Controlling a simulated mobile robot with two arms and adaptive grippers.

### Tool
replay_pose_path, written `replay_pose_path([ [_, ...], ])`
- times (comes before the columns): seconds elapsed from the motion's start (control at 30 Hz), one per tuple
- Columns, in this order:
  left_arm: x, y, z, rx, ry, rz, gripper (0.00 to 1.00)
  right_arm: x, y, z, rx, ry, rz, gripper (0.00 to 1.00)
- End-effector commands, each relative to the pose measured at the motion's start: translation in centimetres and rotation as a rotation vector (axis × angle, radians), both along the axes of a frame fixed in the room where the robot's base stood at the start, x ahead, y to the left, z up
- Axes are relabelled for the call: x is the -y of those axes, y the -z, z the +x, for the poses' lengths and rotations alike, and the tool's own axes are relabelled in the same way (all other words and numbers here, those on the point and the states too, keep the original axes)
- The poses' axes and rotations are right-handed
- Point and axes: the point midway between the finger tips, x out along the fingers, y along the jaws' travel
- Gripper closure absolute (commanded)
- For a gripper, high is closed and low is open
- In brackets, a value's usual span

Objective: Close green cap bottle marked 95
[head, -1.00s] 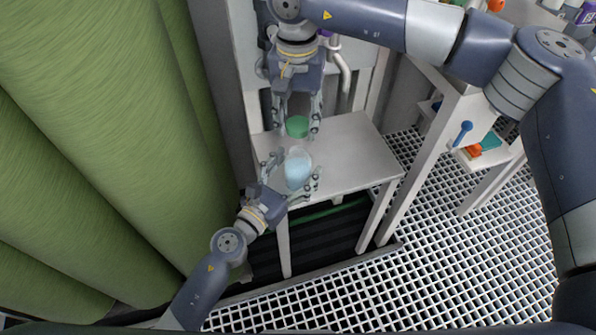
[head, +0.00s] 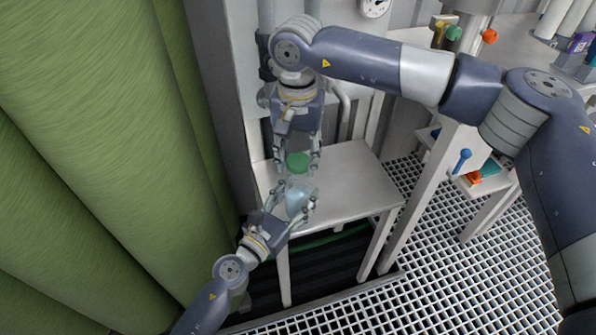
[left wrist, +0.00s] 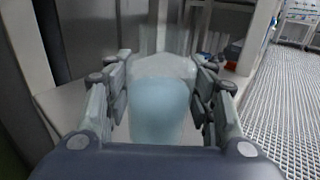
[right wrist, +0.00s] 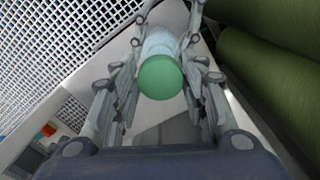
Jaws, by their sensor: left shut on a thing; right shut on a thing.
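The bottle (head: 297,200) is clear with pale blue liquid in it; it also shows in the left wrist view (left wrist: 158,110). My left gripper (head: 294,204) is shut on its body from below in the head view and holds it above the small table. The green cap (head: 298,160) is held in my right gripper (head: 298,167), which reaches down from above. In the right wrist view the green cap (right wrist: 160,77) lies in front of the bottle (right wrist: 159,43), roughly in line with it. I cannot tell whether they touch. No number is readable.
The small white table (head: 355,180) is bare around the grippers. Large green rolls (head: 90,150) stand close on the left. A white shelf with a blue-handled item (head: 462,160) stands to the right above a grated floor (head: 480,265).

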Motion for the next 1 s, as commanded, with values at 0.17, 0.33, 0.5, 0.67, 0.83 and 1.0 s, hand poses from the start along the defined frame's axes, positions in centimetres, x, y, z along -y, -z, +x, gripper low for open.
replay_pose_path([
  [0.17,0.0,0.0,0.0,0.0,0.0,0.0,0.93,0.1,2.7,-0.1,-0.002,0.0,-0.002,0.69],
  [0.33,0.0,0.0,0.0,0.0,0.0,0.0,0.93,0.0,3.0,0.0,0.001,0.0,0.0,0.69],
  [0.5,0.0,0.0,0.0,0.0,0.0,0.0,0.93,0.0,3.0,0.0,0.001,0.0,0.0,0.69],
  [0.67,0.0,0.0,0.0,0.0,0.0,0.0,0.93,0.0,3.0,0.0,0.001,0.0,0.0,0.69],
  [0.83,0.0,0.0,0.0,0.0,0.0,0.0,0.93,0.0,3.5,0.0,0.0,0.0,-0.001,0.69],
  [1.0,0.0,0.0,0.0,0.0,0.0,0.0,0.93,0.0,4.5,-0.1,-0.002,0.0,-0.001,0.69],
])
